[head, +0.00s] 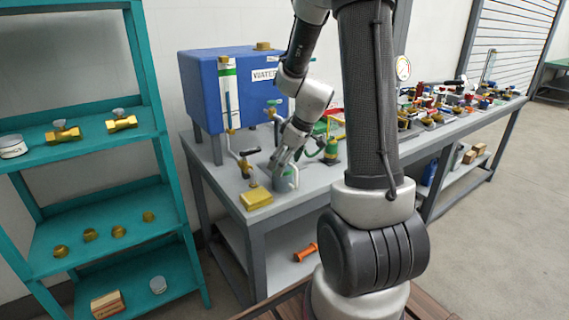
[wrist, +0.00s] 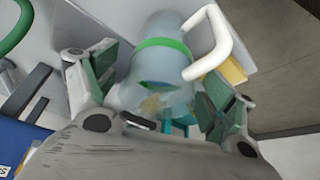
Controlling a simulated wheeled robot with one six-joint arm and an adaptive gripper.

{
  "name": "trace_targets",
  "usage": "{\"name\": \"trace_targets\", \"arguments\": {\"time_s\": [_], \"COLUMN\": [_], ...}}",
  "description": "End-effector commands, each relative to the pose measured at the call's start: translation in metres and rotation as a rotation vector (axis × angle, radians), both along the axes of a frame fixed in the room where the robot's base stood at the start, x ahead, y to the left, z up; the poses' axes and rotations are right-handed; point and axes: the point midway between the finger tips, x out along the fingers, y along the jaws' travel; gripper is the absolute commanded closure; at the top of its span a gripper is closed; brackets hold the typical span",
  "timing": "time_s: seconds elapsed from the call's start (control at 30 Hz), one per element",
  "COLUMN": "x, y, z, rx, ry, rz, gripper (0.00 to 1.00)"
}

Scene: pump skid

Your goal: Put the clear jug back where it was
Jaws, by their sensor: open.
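The clear jug (wrist: 165,60) is see-through, with a green band and a white handle (wrist: 215,40). In the head view the jug (head: 283,180) stands on the grey bench near its front left corner. My gripper (wrist: 152,95) is open, with one finger pad on each side of the jug. In the head view my gripper (head: 285,160) reaches down to the jug from above and hides part of it. I cannot tell whether the pads touch it.
A yellow block (head: 256,199) lies left of the jug at the bench edge. A blue water tank (head: 220,90) stands behind, with valves and pipes around. Many fittings (head: 440,105) crowd the bench's right part. A teal shelf (head: 100,160) stands left.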

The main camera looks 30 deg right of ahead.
Motion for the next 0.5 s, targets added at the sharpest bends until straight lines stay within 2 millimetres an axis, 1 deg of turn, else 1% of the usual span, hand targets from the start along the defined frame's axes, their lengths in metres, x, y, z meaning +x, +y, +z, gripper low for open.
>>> {"name": "trace_targets", "arguments": {"time_s": [0.17,0.3,0.4,0.5], "x": [-0.01,-0.022,-0.029,-0.034], "y": [-0.006,-0.012,-0.016,-0.019], "z": [0.031,0.062,0.08,0.094], "rx": [-0.001,-0.001,-0.001,-0.002], "ry": [-0.006,-0.005,-0.004,-0.003], "rz": [-0.001,-0.002,-0.002,-0.001], "gripper": [0.16,0.16,0.16,0.16]}}
